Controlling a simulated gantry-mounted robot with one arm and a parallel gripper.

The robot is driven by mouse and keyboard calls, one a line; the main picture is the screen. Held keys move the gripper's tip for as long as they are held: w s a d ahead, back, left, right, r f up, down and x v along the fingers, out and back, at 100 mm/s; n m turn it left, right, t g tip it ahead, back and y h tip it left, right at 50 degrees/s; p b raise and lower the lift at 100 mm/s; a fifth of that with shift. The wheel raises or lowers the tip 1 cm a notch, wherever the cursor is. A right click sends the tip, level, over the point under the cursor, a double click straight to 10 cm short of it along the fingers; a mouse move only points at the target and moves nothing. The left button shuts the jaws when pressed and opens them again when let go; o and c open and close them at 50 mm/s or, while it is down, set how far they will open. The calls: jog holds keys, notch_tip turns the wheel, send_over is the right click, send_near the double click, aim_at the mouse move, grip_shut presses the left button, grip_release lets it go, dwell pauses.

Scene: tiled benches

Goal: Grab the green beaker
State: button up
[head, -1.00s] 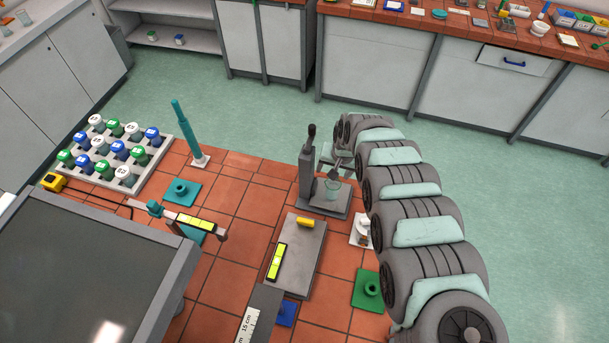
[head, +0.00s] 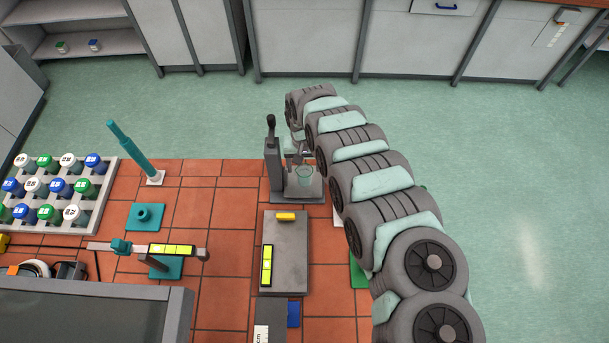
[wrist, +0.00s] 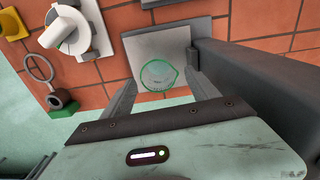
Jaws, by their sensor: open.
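The green beaker (head: 305,176) is a small see-through cup standing on the grey base plate (head: 312,196) of a small stand at the far edge of the tiled bench. The beaker also shows in the wrist view (wrist: 158,74), seen from above with a green rim. My gripper (wrist: 160,92) is open, with one finger on each side of the beaker and the beaker between or just beyond the fingertips. I cannot tell whether either finger touches it. In the head view my gripper (head: 300,156) is small and partly hidden beside the stand.
The stand's dark upright (head: 274,165) rises close beside the beaker; it is the large grey block (wrist: 255,90) in the wrist view. A white knobbed device (wrist: 68,32) and a dark green ring holder (wrist: 62,104) lie to the left there. A bottle rack (head: 100,210) stands far left.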

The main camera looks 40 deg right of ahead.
aim_at(305, 174)
jog(key=shift+s+a+f+p, duration=0.1)
jog(key=shift+f+p, duration=0.05)
jog(key=shift+f, duration=0.85)
jog(key=shift+s+a+f+p, duration=0.1)
jog(key=shift+f+p, duration=0.05)
jog(key=shift+f, duration=1.1)
jog(key=shift+s+f, duration=0.1)
jog(key=shift+f, duration=0.25)
jog(key=shift+d, duration=0.1)
jog(key=c, duration=1.5)
jog(key=shift+o, duration=0.2)
jog(key=shift+r, duration=0.2)
